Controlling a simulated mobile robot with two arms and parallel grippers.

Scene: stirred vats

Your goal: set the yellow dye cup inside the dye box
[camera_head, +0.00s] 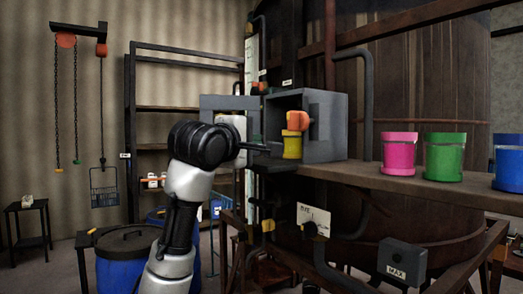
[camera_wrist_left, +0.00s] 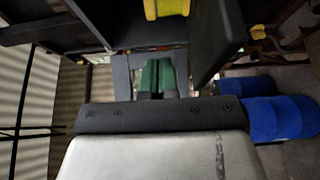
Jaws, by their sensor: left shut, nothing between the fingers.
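The yellow dye cup (camera_head: 292,147) stands upright in the open front of the grey dye box (camera_head: 327,148), near its floor. An orange piece (camera_head: 299,119) shows just above the cup; I cannot tell whether they touch. My left gripper (camera_head: 266,148) is shut and empty, just left of the cup in the head view and apart from it. In the left wrist view its green fingers (camera_wrist_left: 163,76) are together, and a yellow part of the cup (camera_wrist_left: 166,8) shows at the top edge. The box's inside is partly hidden. My right gripper is not in view.
A grey door-like frame (camera_head: 225,103) stands at the box's left. Pink (camera_head: 398,155), green (camera_head: 444,158) and blue (camera_head: 508,163) cups stand on the shelf (camera_head: 400,184) at right. A big dark vat (camera_head: 430,90) rises behind. Blue drums (camera_head: 120,272) stand below left.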

